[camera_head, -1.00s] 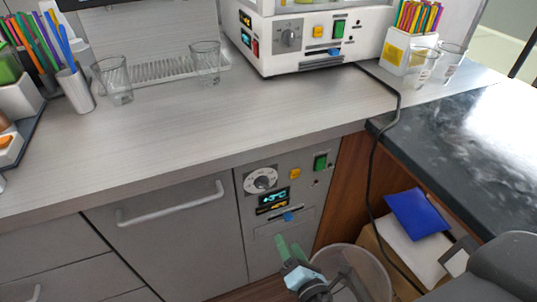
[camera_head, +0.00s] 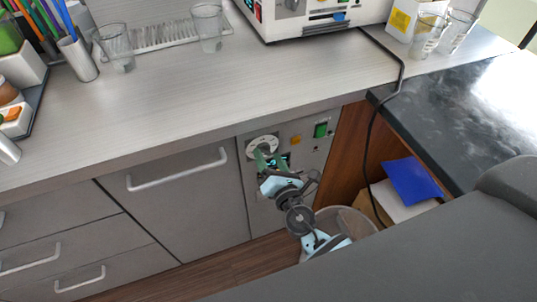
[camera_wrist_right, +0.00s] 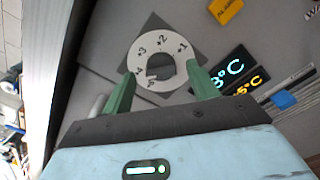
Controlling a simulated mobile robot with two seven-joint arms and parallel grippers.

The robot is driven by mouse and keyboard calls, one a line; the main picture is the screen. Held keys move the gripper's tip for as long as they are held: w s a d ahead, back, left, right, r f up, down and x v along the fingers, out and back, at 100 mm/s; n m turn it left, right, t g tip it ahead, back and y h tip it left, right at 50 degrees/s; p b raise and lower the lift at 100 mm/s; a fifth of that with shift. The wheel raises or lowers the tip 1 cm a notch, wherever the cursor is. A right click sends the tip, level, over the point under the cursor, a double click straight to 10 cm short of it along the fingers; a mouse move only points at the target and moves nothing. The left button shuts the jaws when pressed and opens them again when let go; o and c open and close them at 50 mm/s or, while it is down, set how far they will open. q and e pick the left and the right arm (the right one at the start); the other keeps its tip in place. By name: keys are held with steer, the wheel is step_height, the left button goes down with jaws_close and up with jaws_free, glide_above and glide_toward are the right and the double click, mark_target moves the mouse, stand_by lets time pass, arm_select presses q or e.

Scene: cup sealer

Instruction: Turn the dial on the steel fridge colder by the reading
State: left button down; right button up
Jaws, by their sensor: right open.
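The fridge's dial (camera_head: 262,143) is a white ring with a dark knob on the steel control panel below the counter. In the right wrist view the dial (camera_wrist_right: 161,39) shows printed numbers around a grey centre. My right gripper (camera_head: 269,160) is at the dial, its green fingers open. In the right wrist view the fingers of my right gripper (camera_wrist_right: 162,84) lie either side of the dial's lower part; I cannot tell whether they touch it. The display (camera_wrist_right: 231,72) is partly hidden by a finger and shows 3°C in cyan and 5°C in orange. My left gripper is out of view.
A blue slider (camera_wrist_right: 284,99) is below the display. A bin (camera_head: 352,222) stands beneath. The fridge handle (camera_head: 178,171) is to the left. A black cable (camera_head: 372,140) hangs at right.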

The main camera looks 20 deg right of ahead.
steer(key=shift+w, duration=0.6)
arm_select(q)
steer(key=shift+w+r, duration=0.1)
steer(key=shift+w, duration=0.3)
arm_select(e)
steer(key=c, duration=1)
steer(key=shift+f+m, duration=0.1)
steer(key=shift+m, duration=0.3)
steer(key=shift+f+m+b, duration=0.15)
steer(key=shift+m+b, duration=0.55)
steer(key=shift+m, duration=0.3)
steer(key=m+b, duration=0.1)
steer(key=m, duration=0.2)
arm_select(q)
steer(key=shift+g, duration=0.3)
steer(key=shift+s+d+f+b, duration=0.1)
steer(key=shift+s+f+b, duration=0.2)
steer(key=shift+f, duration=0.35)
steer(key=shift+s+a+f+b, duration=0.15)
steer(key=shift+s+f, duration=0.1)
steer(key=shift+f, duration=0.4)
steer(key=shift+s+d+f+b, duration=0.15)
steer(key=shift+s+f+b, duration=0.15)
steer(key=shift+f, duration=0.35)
arm_select(e)
steer(key=shift+d+m, duration=0.1)
steer(key=shift+m, duration=1.9)
steer(key=shift+w, duration=0.1)
